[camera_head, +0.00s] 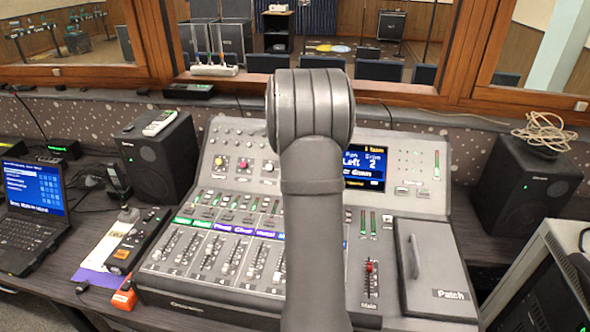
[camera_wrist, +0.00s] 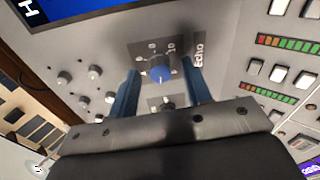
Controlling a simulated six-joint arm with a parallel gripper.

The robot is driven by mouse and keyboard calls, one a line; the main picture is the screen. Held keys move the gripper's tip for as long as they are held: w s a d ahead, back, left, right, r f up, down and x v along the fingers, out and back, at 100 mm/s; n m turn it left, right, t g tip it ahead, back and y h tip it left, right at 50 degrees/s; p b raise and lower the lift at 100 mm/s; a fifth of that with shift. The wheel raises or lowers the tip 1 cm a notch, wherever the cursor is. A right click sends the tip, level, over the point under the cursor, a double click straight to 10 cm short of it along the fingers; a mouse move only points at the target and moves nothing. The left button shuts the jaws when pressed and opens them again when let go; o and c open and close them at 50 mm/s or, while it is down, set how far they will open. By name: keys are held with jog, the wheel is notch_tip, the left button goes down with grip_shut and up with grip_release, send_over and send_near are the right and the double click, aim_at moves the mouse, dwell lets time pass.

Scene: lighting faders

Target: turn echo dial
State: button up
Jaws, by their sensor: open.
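A gap shows between each finger and the knob. I cannot tell whether the fingertips are level with the knob or still above it. In the head view my arm stands in front of the middle of the mixing console (camera_head: 240,130) and hides the gripper and the echo dial.
Small grey knobs (camera_wrist: 94,71) lie left of the dial in the wrist view; buttons and level meters (camera_wrist: 290,45) lie right. In the head view, faders (camera_head: 230,255) fill the console front. Speakers (camera_head: 160,158) (camera_head: 528,180) flank it; a laptop (camera_head: 32,205) stands far left.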

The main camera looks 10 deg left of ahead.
grip_shut()
jog(key=shift+m, duration=0.3)
